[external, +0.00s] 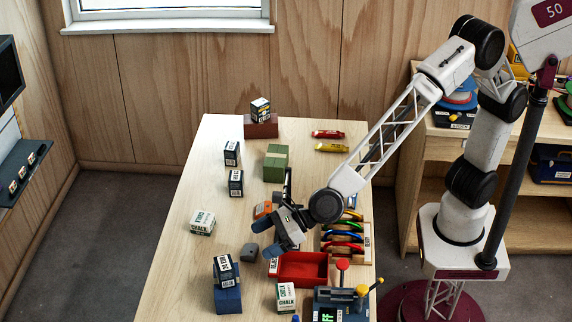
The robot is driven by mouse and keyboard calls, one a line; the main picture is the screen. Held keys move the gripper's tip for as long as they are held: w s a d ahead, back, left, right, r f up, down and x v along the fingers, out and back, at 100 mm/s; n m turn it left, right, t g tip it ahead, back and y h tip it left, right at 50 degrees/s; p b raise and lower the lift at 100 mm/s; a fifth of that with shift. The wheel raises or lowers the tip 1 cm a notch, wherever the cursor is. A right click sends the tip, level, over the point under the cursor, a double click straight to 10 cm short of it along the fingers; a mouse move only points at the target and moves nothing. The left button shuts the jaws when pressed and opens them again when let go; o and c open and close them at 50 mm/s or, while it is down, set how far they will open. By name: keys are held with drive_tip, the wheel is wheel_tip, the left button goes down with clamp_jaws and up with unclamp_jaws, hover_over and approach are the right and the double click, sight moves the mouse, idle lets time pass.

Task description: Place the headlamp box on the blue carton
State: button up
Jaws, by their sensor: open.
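The blue carton (228,299) stands at the near left of the table. A small dark-and-white box (224,269) rests on top of it. Two similar boxes stand further back, one box (231,153) behind another box (236,183). Their lettering is too small to read, so I cannot tell for certain which is the headlamp box. My gripper (266,238) is open over the middle of the table, apart from the blue carton, up and right of it. No box shows between its fingers.
A red tray (303,268) and a rack of coloured gear (343,240) lie right of my gripper. A grey object (250,251) lies near the fingers.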

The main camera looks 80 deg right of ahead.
drive_tip(key=s+d+r+n+g, duration=0.1)
drive_tip(key=s+d+r+n, duration=0.1)
drive_tip(key=s+d+n, duration=0.5)
drive_tip(key=s+d+r+n+g, duration=0.1)
drive_tip(key=d+r+n+g, duration=0.2)
drive_tip(key=d, duration=0.9)
drive_tip(key=s+d+r+n, duration=0.2)
drive_tip(key=s+d+n, duration=0.2)
drive_tip(key=d+n, duration=0.4)
drive_tip(key=s+d+f+n+g+h, duration=0.2)
drive_tip(key=s+d+n, duration=0.4)
drive_tip(key=s+d, duration=0.5)
drive_tip(key=s+d+f+n+g+h, duration=0.2)
drive_tip(key=s+d+n, duration=0.4)
drive_tip(key=s+d, duration=0.6)
drive_tip(key=s+g+h, duration=0.1)
drive_tip(key=s, duration=0.2)
drive_tip(key=shift+d+n+g, duration=0.25)
drive_tip(key=shift+n+g, duration=0.05)
drive_tip(key=shift+g, duration=0.1)
